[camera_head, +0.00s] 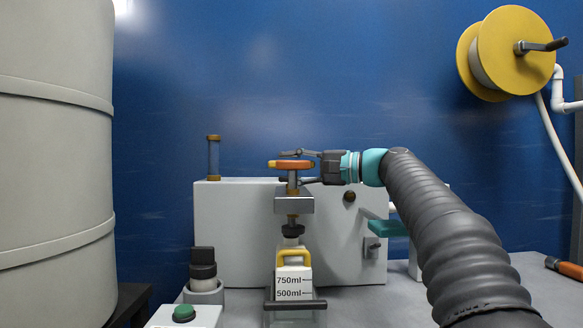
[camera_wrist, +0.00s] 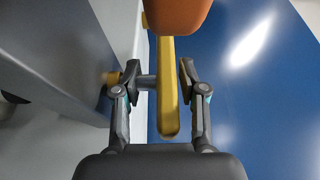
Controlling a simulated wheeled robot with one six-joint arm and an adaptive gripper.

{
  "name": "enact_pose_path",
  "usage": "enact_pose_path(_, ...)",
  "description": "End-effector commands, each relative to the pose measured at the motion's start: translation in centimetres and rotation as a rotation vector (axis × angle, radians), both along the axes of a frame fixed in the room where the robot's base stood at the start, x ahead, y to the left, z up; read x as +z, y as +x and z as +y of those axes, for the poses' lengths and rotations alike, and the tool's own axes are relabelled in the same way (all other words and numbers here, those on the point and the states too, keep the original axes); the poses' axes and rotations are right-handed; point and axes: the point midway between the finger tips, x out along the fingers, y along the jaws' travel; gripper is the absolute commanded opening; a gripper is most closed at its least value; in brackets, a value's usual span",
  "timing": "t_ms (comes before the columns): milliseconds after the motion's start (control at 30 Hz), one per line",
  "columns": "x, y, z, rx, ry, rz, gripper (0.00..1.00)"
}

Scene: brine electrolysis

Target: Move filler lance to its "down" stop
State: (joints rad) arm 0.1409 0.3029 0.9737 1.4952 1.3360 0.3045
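The filler lance is an upright grey rod (camera_head: 292,180) with an orange crossbar handle (camera_head: 289,165) on top. It stands through a metal block (camera_head: 294,205) above a bottle marked 750ml and 500ml (camera_head: 293,283). The handle sits clearly above the block, with bare rod showing between. My gripper (camera_head: 304,166) reaches in from the right, one finger above and one below the handle. In the wrist view my gripper (camera_wrist: 160,82) is open around the yellow bar (camera_wrist: 168,112) of the handle. A gap shows on the left finger's side; I cannot tell whether the right finger touches.
A pale cabinet (camera_head: 235,230) stands behind the lance. A yellow clip (camera_head: 293,253) and dark bar (camera_head: 295,305) are at the bottle. A green button (camera_head: 183,313) is at front left, a large grey drum (camera_head: 55,160) far left, and a yellow reel (camera_head: 515,50) on the wall.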

Motion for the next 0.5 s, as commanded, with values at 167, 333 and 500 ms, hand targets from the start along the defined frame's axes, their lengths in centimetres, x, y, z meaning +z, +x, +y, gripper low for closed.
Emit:
enact_pose_path(167, 0.1, -0.1, -0.3, -0.002, 0.001, -0.001, 0.42)
enact_pose_path(333, 0.1, -0.8, -2.1, -0.004, 0.001, 0.000, 0.42)
enact_pose_path(500, 0.1, -2.1, -5.3, -0.005, 0.001, 0.000, 0.42)
